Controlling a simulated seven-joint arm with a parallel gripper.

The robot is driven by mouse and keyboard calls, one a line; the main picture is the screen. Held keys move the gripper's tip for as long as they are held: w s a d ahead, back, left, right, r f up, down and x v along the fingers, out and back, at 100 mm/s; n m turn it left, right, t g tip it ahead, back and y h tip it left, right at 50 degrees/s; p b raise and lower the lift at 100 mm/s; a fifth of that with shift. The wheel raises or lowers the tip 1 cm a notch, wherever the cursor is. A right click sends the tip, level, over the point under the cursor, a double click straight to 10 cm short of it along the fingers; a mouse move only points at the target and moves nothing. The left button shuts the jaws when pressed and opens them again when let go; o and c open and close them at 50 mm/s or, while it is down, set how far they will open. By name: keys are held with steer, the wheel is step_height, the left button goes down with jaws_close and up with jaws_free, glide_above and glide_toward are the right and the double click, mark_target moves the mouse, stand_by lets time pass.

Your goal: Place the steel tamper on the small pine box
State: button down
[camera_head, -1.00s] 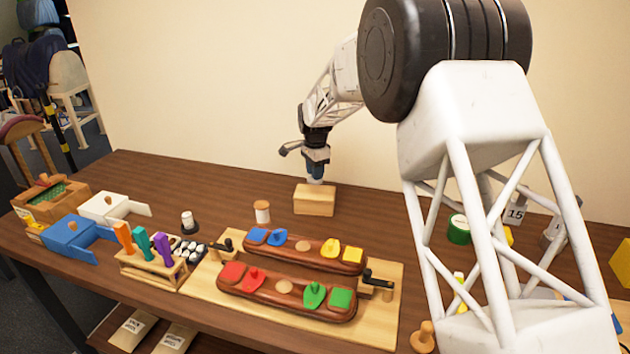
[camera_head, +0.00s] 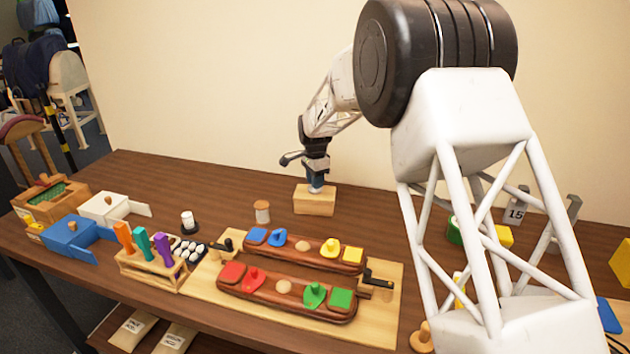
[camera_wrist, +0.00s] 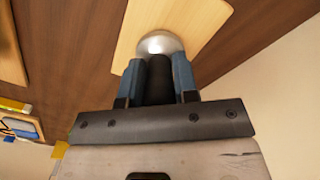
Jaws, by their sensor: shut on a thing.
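The small pine box (camera_head: 314,202) stands on the table near the wall, and its pale top (camera_wrist: 140,28) also shows in the wrist view. My gripper (camera_head: 315,180) is directly over the box, pointing down. In the wrist view my gripper (camera_wrist: 160,75) has its blue fingers shut on the dark handle of the steel tamper (camera_wrist: 160,43). The tamper's round silver base lies over the pine top, at or just above it; I cannot tell whether they touch. In the head view the tamper (camera_head: 315,189) shows as a small bright base under the fingers.
A wooden spool (camera_head: 262,211) stands left of the box. In front is a board (camera_head: 376,323) with two dark red trays of coloured pieces. A rack of coloured handles (camera_head: 150,273) and a blue box (camera_head: 70,238) are at left.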

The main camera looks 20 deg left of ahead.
steer(key=shift+f, duration=0.1)
steer(key=c, duration=0.9)
jaws_free()
step_height(320, 180, up, 12)
steer(key=shift+r, duration=0.1)
steer(key=shift+d, duration=0.1)
stand_by(0.7)
